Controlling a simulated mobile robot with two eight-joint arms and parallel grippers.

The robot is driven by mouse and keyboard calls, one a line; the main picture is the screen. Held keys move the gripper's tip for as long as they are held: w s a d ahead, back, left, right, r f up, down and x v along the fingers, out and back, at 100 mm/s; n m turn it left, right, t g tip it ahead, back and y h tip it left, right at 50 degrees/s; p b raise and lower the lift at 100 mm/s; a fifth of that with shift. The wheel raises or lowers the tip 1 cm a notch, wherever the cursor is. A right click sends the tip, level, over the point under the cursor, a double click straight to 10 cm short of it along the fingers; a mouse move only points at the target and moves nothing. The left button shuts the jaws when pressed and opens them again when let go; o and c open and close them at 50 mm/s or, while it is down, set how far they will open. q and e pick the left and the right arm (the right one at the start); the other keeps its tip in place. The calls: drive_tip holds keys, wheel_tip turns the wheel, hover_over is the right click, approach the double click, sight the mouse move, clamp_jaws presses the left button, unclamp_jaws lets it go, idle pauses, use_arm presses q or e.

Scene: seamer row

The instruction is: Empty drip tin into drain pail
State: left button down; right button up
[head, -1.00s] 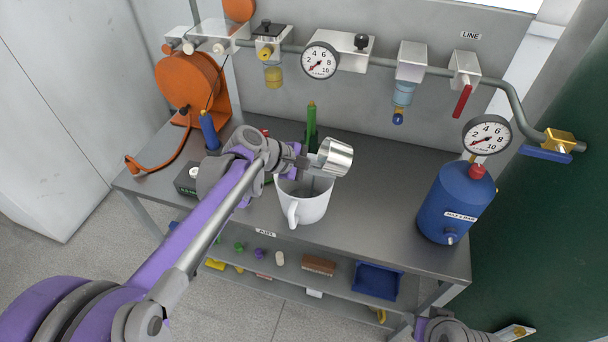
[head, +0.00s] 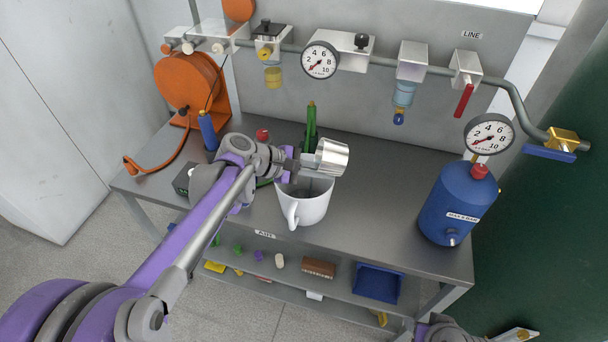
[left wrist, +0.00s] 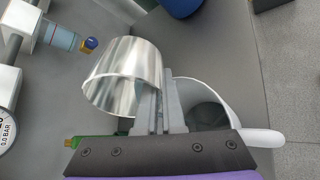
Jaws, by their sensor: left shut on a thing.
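The drip tin (head: 332,157) is a shiny silver cup. My left gripper (head: 296,166) is shut on it and holds it on its side above the pail's back rim. The tin also shows in the left wrist view (left wrist: 122,76), between the fingers (left wrist: 160,105) and the camera's left side; its inside cannot be made out. The drain pail (head: 303,207) is a white, handled vessel upright on the bench; it is partly behind the fingers in the left wrist view (left wrist: 215,92). Part of my right arm shows at the bottom right of the head view; its gripper's state is unclear.
The grey bench (head: 378,200) is clear between the pail and a blue tank (head: 457,205). An orange hose reel (head: 190,82) stands at the back left, and a green bottle-like thing (head: 311,125) behind the tin. Gauges and a pipe line the wall.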

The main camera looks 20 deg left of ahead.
use_arm(q)
drive_tip(key=shift+s+a+r+h+b, duration=0.1)
drive_tip(key=shift+s+a+h+b, duration=0.05)
drive_tip(key=shift+a+h+b, duration=0.35)
idle(0.3)
drive_tip(key=shift+a+r+n+t+h+b, duration=0.15)
drive_tip(key=shift+n+t+h+b, duration=0.25)
drive_tip(key=shift+h+b, duration=0.45)
idle(0.7)
